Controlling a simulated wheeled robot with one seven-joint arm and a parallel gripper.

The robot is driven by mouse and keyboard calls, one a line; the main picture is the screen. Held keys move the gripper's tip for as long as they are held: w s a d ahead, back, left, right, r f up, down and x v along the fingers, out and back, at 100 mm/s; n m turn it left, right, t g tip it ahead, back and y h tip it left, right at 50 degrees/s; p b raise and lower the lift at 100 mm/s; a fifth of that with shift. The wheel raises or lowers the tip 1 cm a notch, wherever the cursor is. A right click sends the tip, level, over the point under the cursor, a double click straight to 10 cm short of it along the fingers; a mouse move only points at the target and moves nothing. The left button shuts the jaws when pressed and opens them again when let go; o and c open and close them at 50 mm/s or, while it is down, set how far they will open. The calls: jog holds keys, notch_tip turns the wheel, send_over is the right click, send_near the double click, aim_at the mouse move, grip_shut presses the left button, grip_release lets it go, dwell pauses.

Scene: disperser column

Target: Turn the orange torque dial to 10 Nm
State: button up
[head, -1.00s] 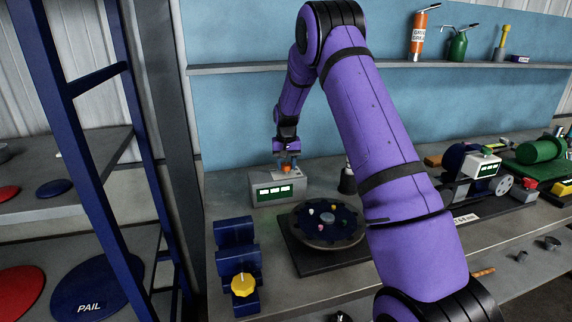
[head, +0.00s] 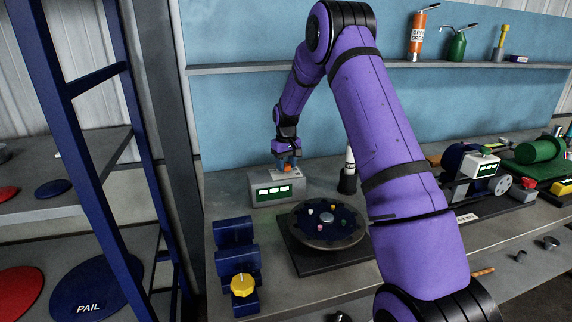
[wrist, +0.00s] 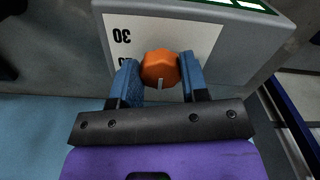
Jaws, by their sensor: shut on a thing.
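The orange torque dial (wrist: 160,67) is on the top face of a grey box (head: 272,190) with a green display, on the bench. In the wrist view a white scale plate (wrist: 205,38) lies under the dial, with "30" readable and another number partly hidden by a finger. A pale pointer mark on the dial faces the gripper's palm. My gripper (wrist: 160,80) is shut on the dial, one blue finger on each side. In the head view my gripper (head: 287,163) reaches down onto the box from above, and the dial is mostly hidden. The dial's reading cannot be told.
A round dark plate (head: 327,243) with small coloured pieces stands in front of the box. A blue block with a yellow knob (head: 243,285) is at the front left. A black and white bottle (head: 347,175) stands right of the box, near my arm.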

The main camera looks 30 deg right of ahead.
aim_at(286, 165)
jog(key=o, duration=0.9)
jog(key=shift+o, duration=0.2)
notch_tip(286, 165, up, 11)
jog(key=shift+f, duration=0.1)
dwell(0.3)
